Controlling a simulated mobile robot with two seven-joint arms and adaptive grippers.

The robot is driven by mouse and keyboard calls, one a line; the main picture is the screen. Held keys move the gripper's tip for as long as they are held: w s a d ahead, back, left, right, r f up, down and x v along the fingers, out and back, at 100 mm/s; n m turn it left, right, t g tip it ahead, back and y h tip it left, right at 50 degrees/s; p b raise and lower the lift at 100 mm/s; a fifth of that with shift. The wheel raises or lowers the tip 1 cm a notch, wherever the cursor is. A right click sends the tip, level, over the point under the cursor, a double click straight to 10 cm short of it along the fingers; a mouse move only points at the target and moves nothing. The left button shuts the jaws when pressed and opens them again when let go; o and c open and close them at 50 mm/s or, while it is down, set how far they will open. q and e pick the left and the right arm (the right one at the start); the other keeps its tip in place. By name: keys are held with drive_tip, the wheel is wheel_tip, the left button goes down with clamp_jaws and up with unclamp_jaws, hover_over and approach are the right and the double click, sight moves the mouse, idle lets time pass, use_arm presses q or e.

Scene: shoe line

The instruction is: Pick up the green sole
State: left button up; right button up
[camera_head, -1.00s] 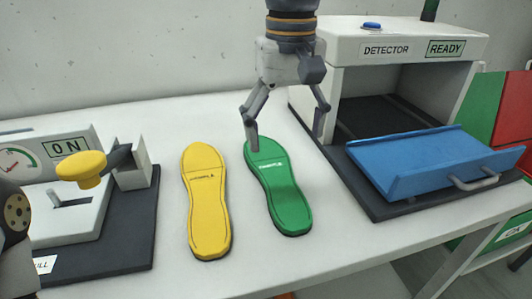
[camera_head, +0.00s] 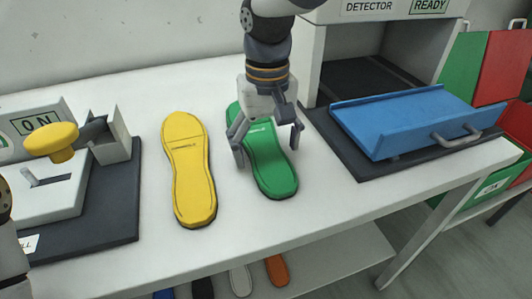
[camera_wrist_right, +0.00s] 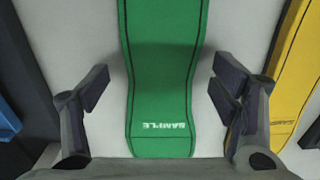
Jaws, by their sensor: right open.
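The green sole (camera_head: 271,170) lies flat on the white table, to the right of the yellow sole. It also shows in the right wrist view (camera_wrist_right: 162,70), with the word SAMPLE near its end. My right gripper (camera_head: 267,158) is open, with one finger on each side of the green sole. In the right wrist view its fingers (camera_wrist_right: 160,92) stand apart from the sole's edges, with the sole between them. The gripper's body covers part of the sole's upper half in the head view. My left gripper is not in view; only part of what looks like my left arm shows at the left edge.
The yellow sole (camera_head: 190,180) lies close on the left. A press with a yellow knob (camera_head: 54,141) stands further left. The detector (camera_head: 387,12) with a blue tray (camera_head: 407,118) stands at the right. Several soles lie on a lower shelf (camera_head: 335,257). The table's front edge is near.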

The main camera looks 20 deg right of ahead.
drive_tip(key=c, duration=1.5)
drive_tip(key=shift+o, duration=0.2)
